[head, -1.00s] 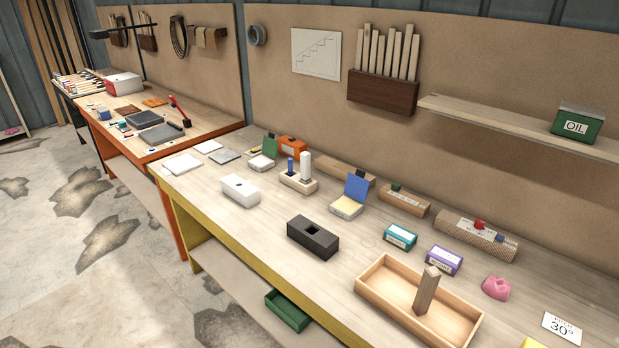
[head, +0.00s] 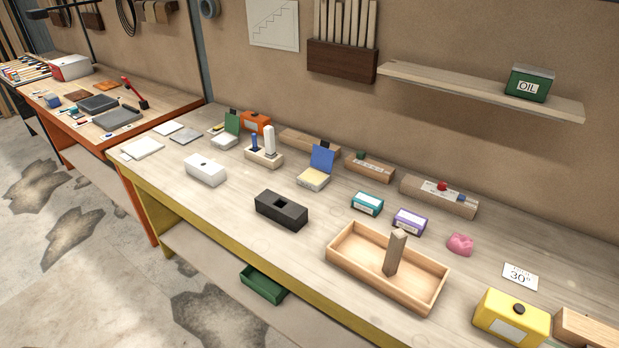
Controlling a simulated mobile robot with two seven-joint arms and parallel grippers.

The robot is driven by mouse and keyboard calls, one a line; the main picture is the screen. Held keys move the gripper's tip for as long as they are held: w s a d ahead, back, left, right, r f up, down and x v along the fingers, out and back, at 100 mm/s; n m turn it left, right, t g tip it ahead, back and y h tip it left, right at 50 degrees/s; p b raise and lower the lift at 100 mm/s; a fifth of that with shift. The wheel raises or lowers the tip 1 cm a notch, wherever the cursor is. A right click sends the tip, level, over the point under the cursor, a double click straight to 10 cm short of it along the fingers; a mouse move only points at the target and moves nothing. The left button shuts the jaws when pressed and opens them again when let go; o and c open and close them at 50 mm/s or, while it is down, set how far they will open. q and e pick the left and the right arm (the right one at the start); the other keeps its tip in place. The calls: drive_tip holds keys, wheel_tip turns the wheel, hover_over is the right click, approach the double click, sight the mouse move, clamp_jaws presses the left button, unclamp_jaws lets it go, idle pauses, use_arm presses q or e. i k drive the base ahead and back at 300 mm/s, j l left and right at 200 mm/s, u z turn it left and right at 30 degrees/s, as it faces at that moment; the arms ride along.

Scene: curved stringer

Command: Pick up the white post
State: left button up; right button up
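The white post (head: 269,142) stands upright in a small light wooden holder (head: 264,159) towards the back left of the workbench. A shorter blue post (head: 254,143) stands beside it on the left in the same holder. Neither of my grippers shows in the head view, so I cannot tell whether they are open or shut.
A white block (head: 205,169) and a black block with a square hole (head: 281,209) lie in front of the holder. A blue-lidded box (head: 320,165) stands right of it. A wooden tray (head: 348,271) holds an upright wooden post (head: 395,253). A yellow box (head: 511,318) is at the right front.

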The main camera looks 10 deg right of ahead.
sight(269, 132)
drive_tip(key=i+j+z, duration=0.1)
drive_tip(key=i+j, duration=0.2)
drive_tip(key=i+j+z, duration=0.1)
drive_tip(key=i+j, duration=0.2)
drive_tip(key=j, duration=0.2)
drive_tip(key=i+j+z, duration=0.1)
drive_tip(key=i+j, duration=0.2)
drive_tip(key=i+j+z, duration=0.1)
drive_tip(key=i+j, duration=0.2)
drive_tip(key=j, duration=0.25)
drive_tip(key=i+j, duration=0.25)
drive_tip(key=j, duration=0.2)
drive_tip(key=z, duration=0.05)
